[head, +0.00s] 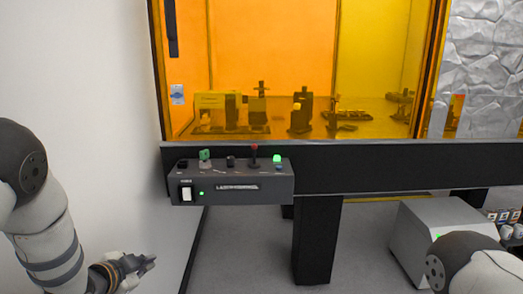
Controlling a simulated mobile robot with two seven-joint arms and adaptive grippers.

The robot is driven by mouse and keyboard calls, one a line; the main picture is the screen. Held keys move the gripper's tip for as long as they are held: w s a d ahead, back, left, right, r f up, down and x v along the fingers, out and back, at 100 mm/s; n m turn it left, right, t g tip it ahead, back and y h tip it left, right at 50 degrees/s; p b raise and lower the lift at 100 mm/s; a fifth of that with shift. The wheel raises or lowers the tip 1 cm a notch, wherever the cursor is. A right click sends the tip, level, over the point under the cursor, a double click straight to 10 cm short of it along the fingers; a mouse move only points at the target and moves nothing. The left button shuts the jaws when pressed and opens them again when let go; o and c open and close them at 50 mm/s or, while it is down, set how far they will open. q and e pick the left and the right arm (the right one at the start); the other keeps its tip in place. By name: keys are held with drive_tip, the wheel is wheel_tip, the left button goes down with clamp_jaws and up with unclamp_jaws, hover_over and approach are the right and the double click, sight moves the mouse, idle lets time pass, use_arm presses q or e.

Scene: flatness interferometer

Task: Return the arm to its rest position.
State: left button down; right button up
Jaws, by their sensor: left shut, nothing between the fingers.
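My left arm comes in from the left edge and hangs low beside the white wall. Its gripper (146,261) is shut and empty at the lower left, below and to the left of the control box, touching nothing that I can see. My right arm shows only as a rounded white and dark link at the lower right corner. The right gripper is out of the picture.
A grey control box (232,188) with knobs, a white switch and green lights is fixed to the black table edge (400,165). Behind orange panels (270,45) stand several optical parts. A grey cabinet (415,232) stands below right. A black leg (317,240) stands mid-floor.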

use_arm(q)
drive_tip(key=s+d+f+n+g, duration=0.1)
drive_tip(key=s+f+n+g, duration=0.1)
drive_tip(key=s+f, duration=0.45)
drive_tip(key=s+d+f+n+g+y, duration=0.15)
drive_tip(key=s+f, duration=0.25)
drive_tip(key=s, duration=0.6)
drive_tip(key=s+f+n+g, duration=0.3)
drive_tip(key=s+f, duration=0.2)
drive_tip(key=s, duration=0.3)
drive_tip(key=s+d+n+g, duration=0.1)
drive_tip(key=s+n+g, duration=0.1)
drive_tip(key=s, duration=1)
drive_tip(key=s+d+n+g, duration=0.2)
drive_tip(key=s+g, duration=0.2)
drive_tip(key=s, duration=0.8)
drive_tip(key=shift+s+g, duration=0.25)
drive_tip(key=shift+g, duration=0.1)
